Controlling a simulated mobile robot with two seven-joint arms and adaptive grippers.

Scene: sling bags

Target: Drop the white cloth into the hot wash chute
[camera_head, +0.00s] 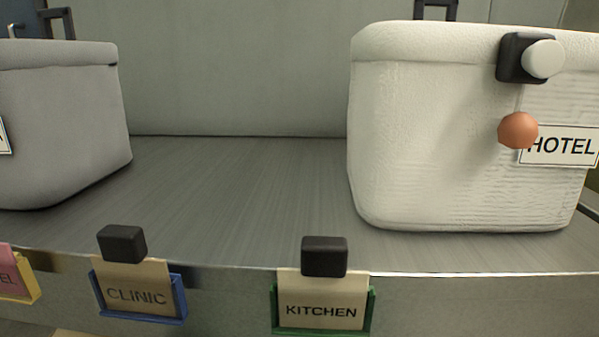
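I see no white cloth lying loose and no chute marked hot wash in the head view. A large white fabric bag (430,140) stands upright on the grey surface at the right, with a label (558,146) reading HOTEL. A black block with a round white knob (543,59) is on its upper front. An orange-brown ball (518,130) shows in front of the bag, by the label. Neither of my grippers is in view.
A grey bag (60,120) stands at the left. The ribbed grey surface (240,190) between the bags is clear. Along its front edge are black-topped cards reading CLINIC (136,296) and KITCHEN (321,309), and a partly cut-off pink card (8,272) at the far left.

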